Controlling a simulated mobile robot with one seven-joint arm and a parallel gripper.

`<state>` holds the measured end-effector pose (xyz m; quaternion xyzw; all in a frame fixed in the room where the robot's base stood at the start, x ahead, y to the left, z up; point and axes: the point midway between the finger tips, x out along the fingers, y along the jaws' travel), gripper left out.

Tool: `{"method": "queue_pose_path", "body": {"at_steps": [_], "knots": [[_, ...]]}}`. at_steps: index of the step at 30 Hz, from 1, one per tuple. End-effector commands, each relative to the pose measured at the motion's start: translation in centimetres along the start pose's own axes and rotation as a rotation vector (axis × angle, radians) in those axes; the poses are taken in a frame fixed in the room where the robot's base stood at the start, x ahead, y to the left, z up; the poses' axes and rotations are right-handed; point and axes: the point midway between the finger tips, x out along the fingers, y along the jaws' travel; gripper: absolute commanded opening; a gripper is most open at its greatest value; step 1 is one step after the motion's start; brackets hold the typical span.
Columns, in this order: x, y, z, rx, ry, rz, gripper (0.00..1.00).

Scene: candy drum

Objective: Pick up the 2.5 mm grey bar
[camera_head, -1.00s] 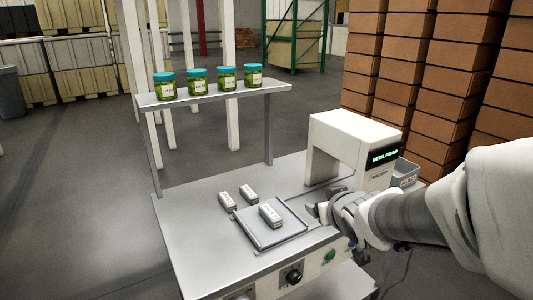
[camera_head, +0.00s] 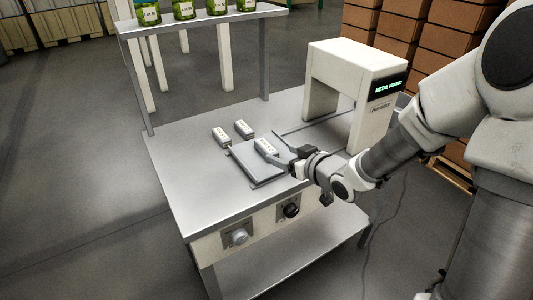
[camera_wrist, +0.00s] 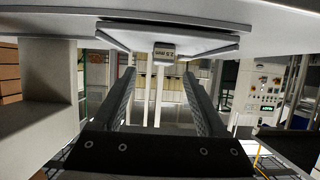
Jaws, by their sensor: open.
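The bar marked "2.5 mm" (camera_wrist: 164,52) shows end-on in the wrist view, on a tray and beyond the gap between my fingertips. It appears to be the light bar (camera_head: 265,147) on the grey tray (camera_head: 263,178) in the head view. My gripper (camera_wrist: 161,72) is open, with nothing between its fingers. In the head view my gripper (camera_head: 283,162) is low over the table, just right of the bar on the tray. Whether a finger touches the bar or tray cannot be told.
Two similar bars (camera_head: 221,136) (camera_head: 244,129) lie on the table (camera_head: 185,180) behind and left of the tray. A white arch-shaped detector (camera_head: 350,55) reading "METAL FOUND" stands at right. A shelf with green jars (camera_head: 185,10) is at the back. The table's left side is clear.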

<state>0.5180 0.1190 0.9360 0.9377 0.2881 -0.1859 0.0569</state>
Motion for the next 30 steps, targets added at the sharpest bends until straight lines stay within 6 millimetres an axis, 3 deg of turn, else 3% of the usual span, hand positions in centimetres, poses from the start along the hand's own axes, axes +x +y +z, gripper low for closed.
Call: {"method": "queue_pose_path", "body": {"at_steps": [3, 11, 21, 30], "knots": [[2.3, -0.1, 0.2, 0.000, 0.000, -0.002, 0.75], [4.2, 0.0, 0.0, 0.000, 0.000, 0.001, 0.75], [8.6, -0.5, -0.4, 0.000, -0.001, 0.000, 0.75], [9.0, -0.4, -0.5, 0.000, -0.002, 0.002, 0.73]]}}
